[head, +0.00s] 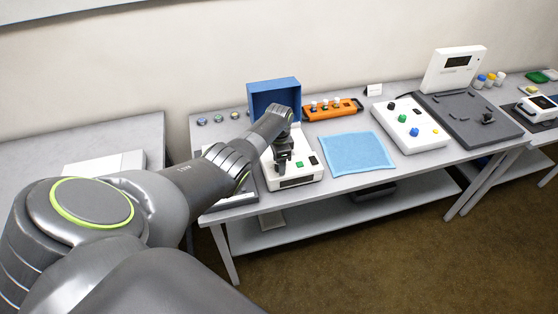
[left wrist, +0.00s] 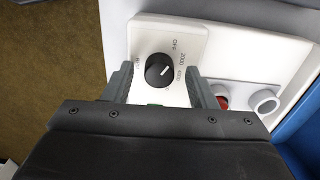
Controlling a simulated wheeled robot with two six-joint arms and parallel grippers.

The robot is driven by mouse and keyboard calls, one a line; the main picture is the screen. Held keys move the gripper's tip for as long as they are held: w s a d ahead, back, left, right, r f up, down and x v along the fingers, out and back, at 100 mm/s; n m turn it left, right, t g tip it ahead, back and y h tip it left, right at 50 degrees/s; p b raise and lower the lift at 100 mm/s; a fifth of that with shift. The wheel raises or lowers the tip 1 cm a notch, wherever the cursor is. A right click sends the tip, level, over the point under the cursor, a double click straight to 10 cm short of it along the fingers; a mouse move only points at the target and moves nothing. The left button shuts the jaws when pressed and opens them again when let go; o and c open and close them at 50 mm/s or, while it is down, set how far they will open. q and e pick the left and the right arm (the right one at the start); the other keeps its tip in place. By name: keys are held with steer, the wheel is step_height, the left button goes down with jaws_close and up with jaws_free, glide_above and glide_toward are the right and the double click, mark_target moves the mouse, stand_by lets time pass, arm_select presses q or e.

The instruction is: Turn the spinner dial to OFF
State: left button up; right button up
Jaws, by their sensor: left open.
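The spinner dial (left wrist: 158,71) is a round black knob with a white pointer line, on a white panel in the left wrist view. Printed labels lie around it, among them OFF (left wrist: 178,42) and 2000. The pointer line slants to the upper right, roughly toward 2000; the exact mark is hard to read. My left gripper (left wrist: 160,80) is open, with one finger on each side of the dial; I cannot tell whether they touch it. In the head view my left gripper (head: 284,158) is over the white device (head: 300,181) and hides the dial. My right gripper is not in view.
A blue open box (head: 274,88) stands behind the device, and an orange rack (head: 333,110) is at its back right. A blue cloth (head: 358,153) lies to the right. In the wrist view, red and grey round fittings (left wrist: 264,101) sit beside the dial panel.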

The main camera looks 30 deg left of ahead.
arm_select(q)
steer(key=shift+r, duration=0.3)
step_height(320, 180, up, 17)
steer(key=b, duration=0.1)
steer(key=shift+f, duration=0.2)
stand_by(0.5)
